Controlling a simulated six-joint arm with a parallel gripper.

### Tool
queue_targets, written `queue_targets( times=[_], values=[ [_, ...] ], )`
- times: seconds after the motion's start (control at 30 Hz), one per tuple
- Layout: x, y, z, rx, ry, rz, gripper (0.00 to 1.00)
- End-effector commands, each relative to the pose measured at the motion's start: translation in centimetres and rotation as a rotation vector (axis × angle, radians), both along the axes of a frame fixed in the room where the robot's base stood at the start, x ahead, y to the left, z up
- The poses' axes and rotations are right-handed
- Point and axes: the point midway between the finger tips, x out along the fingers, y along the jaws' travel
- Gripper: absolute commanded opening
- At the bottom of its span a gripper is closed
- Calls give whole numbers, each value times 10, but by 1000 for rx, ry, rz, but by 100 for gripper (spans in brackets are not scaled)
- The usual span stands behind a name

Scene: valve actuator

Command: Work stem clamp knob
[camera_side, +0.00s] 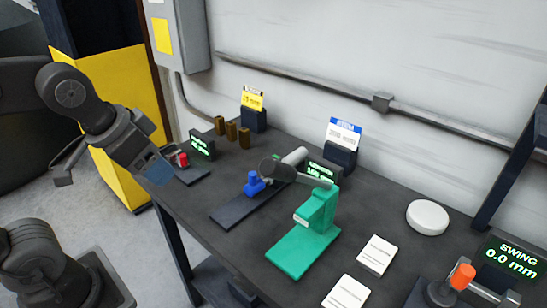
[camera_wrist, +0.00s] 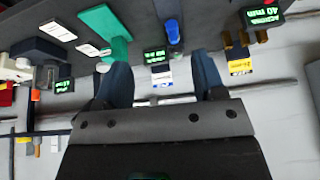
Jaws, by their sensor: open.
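A blue knob (camera_side: 254,184) stands on a dark base plate (camera_side: 232,212) mid-table, beside a grey cylinder (camera_side: 294,156). A sign with a blue header (camera_side: 344,133) stands behind it; its text is too small to read surely. The blue knob also shows in the wrist view (camera_wrist: 173,31), beyond my fingers. A green bracket (camera_side: 317,212) stands to its right, with a dark grey rounded part at its top. My gripper (camera_side: 156,168) is at the table's left edge, apart from the blue knob. In the wrist view my gripper (camera_wrist: 160,65) shows its two fingers spread and nothing between them.
A red knob (camera_side: 183,159) and a green-lit display (camera_side: 202,144) are near my gripper. Several brown blocks (camera_side: 231,131) stand behind. An orange knob (camera_side: 463,276) and the SWING display (camera_side: 510,257) are at right. White cards (camera_side: 377,255) and a white disc (camera_side: 428,217) lie on the table.

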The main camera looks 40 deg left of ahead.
Motion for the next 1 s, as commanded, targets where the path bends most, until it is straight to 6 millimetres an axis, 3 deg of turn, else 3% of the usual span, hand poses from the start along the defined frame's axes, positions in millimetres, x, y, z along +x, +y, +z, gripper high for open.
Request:
queue_targets(
  times=[0.23, 0.47, 0.6, 0.8, 1.0],
  values=[
    [81, 1, 40, 111, 122, -255, 72],
    [167, 4, 49, 192, 237, -530, 72],
    [219, 5, 39, 226, 302, -704, 72],
    [279, 7, 10, 251, 376, -935, 72],
    [307, 8, -13, 257, 412, -1070, 72]
  ],
)
